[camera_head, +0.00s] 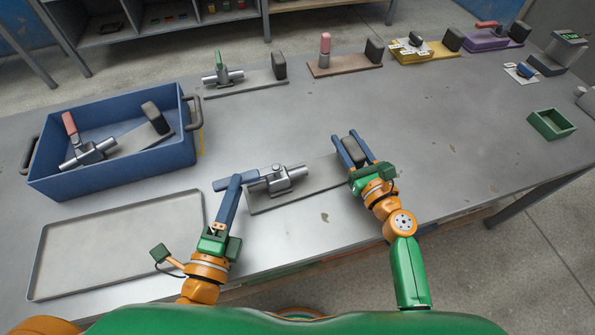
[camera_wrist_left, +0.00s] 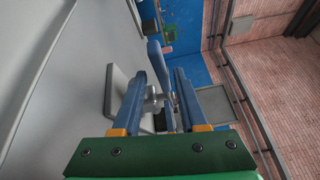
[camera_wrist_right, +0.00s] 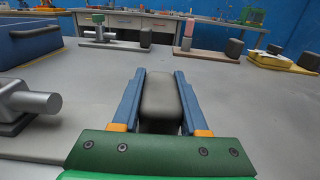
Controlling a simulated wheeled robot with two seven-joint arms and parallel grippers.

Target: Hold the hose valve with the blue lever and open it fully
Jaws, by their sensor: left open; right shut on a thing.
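The hose valve (camera_head: 281,181) is a grey metal body on a flat grey plate (camera_head: 303,191) on the table. Its blue lever (camera_head: 252,175) points left, roughly in line with the pipe. A dark block (camera_wrist_right: 160,97) stands at the plate's right end. My right gripper (camera_head: 354,148) is shut on this block. My left gripper (camera_head: 236,178) is open at the lever, its fingers overlapping it in the head view. In the left wrist view the blue lever (camera_wrist_left: 157,58) shows between and beyond the fingertips; contact cannot be told.
A blue bin (camera_head: 110,175) at the left holds a red-lever valve. An empty grey tray (camera_head: 120,240) lies in front of it. A green-lever valve (camera_head: 222,76) and other plate-mounted fixtures stand along the back. A small green box (camera_head: 551,124) is at the right.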

